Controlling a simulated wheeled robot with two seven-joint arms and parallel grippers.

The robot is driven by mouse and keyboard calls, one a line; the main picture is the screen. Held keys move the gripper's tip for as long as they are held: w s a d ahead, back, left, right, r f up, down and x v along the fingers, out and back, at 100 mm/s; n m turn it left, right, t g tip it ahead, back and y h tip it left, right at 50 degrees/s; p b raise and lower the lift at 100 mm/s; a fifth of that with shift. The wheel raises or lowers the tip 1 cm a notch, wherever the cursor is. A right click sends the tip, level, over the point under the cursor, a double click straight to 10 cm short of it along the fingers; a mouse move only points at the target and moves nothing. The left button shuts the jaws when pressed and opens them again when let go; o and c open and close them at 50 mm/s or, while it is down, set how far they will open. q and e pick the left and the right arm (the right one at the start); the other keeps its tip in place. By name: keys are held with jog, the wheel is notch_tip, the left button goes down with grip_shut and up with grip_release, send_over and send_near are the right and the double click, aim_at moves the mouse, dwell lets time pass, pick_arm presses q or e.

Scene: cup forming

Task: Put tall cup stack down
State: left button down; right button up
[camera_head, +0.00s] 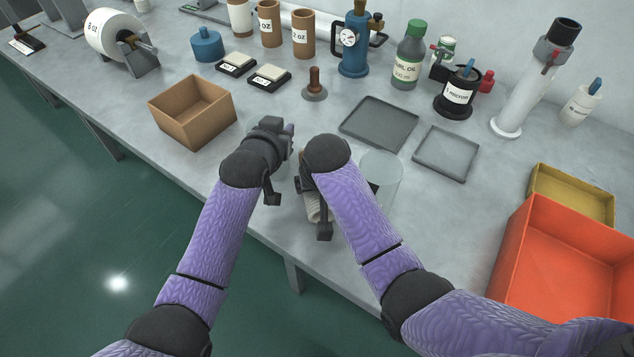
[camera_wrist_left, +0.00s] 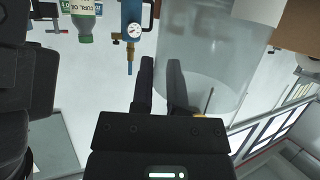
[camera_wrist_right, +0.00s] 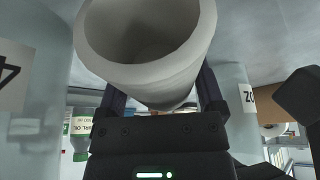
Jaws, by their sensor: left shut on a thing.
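A pale, ribbed cup stack (camera_head: 312,207) shows partly beneath my right gripper (camera_head: 318,203) in the head view. In the right wrist view its round open mouth (camera_wrist_right: 145,60) faces the camera, between the spread fingers of my right gripper (camera_wrist_right: 163,100), which appears shut around it. My left gripper (camera_head: 286,140) is left of the stack, above the table. In the left wrist view the fingers of my left gripper (camera_wrist_left: 161,88) are nearly together. What they hold is hard to make out. A clear cylinder (camera_wrist_left: 205,50) shows beside and behind them.
A clear cylinder (camera_head: 383,167) stands right of my right forearm. Two grey trays (camera_head: 380,122) (camera_head: 447,153) lie behind it. A cardboard box (camera_head: 193,108) stands left; an orange bin (camera_head: 570,260) and a yellow bin (camera_head: 572,193) are right. Bottles and tools line the back.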

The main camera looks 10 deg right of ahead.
jog(key=c, duration=0.7)
jog(key=shift+r, duration=0.2)
jog(key=shift+c, duration=0.2)
jog(key=v, duration=0.3)
jog(key=shift+w+r, duration=0.15)
jog(key=s, duration=1.7)
jog(key=shift+s, duration=0.1)
